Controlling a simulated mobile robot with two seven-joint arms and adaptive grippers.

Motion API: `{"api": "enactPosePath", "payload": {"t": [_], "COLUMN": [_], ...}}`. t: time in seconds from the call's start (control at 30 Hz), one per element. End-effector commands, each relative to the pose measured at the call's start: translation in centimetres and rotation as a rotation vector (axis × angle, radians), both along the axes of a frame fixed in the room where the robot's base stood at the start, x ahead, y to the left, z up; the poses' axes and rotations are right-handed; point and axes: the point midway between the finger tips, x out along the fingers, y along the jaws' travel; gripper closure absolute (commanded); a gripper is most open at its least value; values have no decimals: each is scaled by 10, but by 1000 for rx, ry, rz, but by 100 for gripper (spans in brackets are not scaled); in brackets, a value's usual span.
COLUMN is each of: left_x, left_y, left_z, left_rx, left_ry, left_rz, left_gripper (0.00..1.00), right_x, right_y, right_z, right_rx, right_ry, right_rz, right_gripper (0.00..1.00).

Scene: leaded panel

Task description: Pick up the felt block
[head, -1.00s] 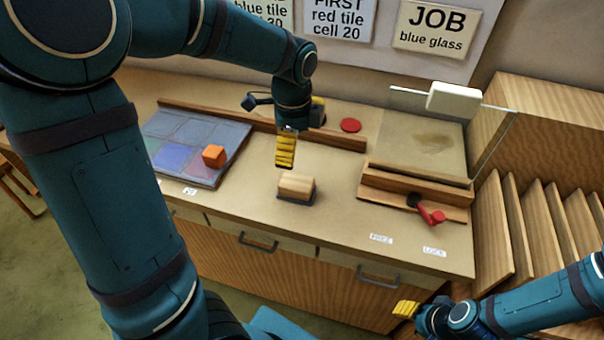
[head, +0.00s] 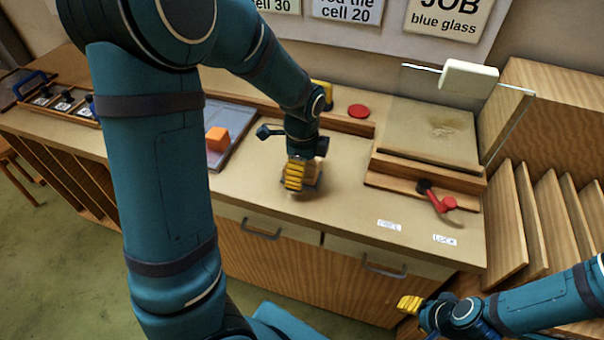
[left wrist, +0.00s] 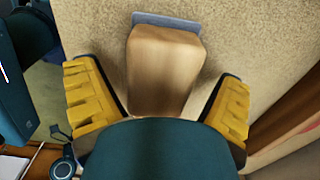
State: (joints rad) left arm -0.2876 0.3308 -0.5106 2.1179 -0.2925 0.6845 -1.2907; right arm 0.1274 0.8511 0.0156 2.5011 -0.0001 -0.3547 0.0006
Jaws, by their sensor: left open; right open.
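The felt block, a pale wooden block with a grey-blue felt layer, shows in the left wrist view (left wrist: 163,62). It sits on the bench. In the head view it is mostly hidden by my left gripper (head: 294,176). In the left wrist view my left gripper (left wrist: 158,88) is open, with one yellow finger on each side of the block and a visible gap on both sides. My right gripper (head: 408,306) is open and empty, in front of the bench at lower right.
An orange cube (head: 217,139) stands on the panel tray (head: 238,125) to the left. A wooden rail and a red disc (head: 358,111) lie behind. A board with a red-handled lever (head: 440,198) is to the right.

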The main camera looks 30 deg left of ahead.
Motion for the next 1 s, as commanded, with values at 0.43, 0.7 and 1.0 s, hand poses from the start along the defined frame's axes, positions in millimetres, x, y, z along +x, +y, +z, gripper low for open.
{"api": "enactPosePath", "payload": {"t": [0.43,0.7,1.0], "left_x": [0,0,1], "left_y": [1,0,0], "left_z": [-7,-7,7], "left_rx": [0,0,-1], "left_ry": [0,0,-4], "left_rz": [1,1,1], "left_gripper": [43,81,81], "right_x": [1,1,0], "right_y": [0,0,0], "right_z": [-2,-2,3], "right_rx": [0,0,0], "right_ry": [-2,-2,0], "right_rz": [-1,-1,0], "right_gripper": [53,53,53]}}
